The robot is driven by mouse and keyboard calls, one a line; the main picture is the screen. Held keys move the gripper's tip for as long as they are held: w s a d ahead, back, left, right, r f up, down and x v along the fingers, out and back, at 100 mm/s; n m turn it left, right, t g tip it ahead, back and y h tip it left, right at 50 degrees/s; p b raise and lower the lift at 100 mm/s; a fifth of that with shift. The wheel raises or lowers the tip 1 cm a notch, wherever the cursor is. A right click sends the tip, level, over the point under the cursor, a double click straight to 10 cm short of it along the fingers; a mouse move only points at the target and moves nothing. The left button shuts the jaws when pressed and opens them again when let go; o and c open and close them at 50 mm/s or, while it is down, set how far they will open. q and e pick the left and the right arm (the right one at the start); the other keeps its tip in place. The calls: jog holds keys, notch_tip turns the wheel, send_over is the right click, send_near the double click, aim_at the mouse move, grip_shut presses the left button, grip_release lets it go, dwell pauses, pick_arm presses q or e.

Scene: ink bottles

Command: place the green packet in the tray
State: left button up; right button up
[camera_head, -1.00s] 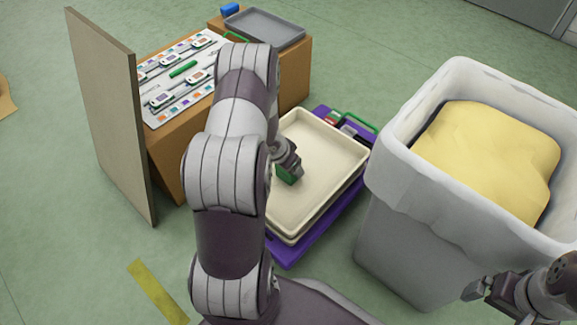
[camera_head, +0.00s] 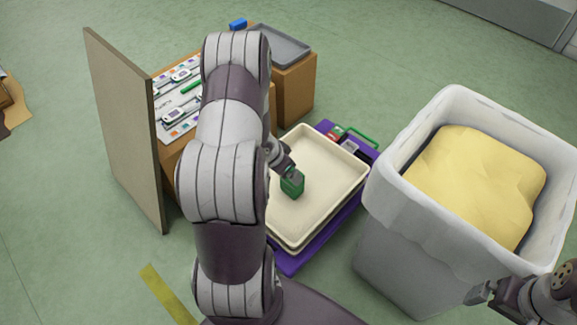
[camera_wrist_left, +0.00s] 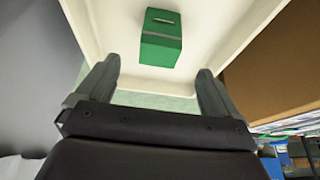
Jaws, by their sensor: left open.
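The green packet (camera_head: 292,184) stands inside the cream tray (camera_head: 335,203), towards its left side. The left wrist view also shows the packet (camera_wrist_left: 161,40), with a grey band and a pale slot, on the tray's pale floor (camera_wrist_left: 212,32). My left gripper (camera_head: 284,165) is just behind the packet in the head view. In the left wrist view its fingers (camera_wrist_left: 157,72) are spread and empty, with the packet beyond their tips. My right gripper (camera_head: 480,294) is at the lower right, away from the tray; its jaw gap is unclear.
The cream tray rests over a purple base (camera_head: 297,263). A lined bin (camera_head: 397,238) with yellow contents stands at the right. At the left are a brown stand with a patterned board, a grey tray (camera_head: 281,44) and an upright panel (camera_head: 128,140). My left arm hides part of the stand.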

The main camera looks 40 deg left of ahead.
pick_arm(q)
jog(key=s+d+r+g+y, duration=0.1)
jog(key=d+r+y, duration=0.1)
jog(key=d+r, duration=0.85)
jog(key=s+d+r+g+h, duration=0.1)
jog(key=s+d+r+g, duration=0.1)
jog(key=s+d+r, duration=0.3)
jog(key=s+d, duration=0.3)
jog(key=shift+s+d+r+n+h, duration=0.35)
jog(key=shift+r+n+h, duration=0.05)
pick_arm(e)
jog(key=shift+r, duration=0.3)
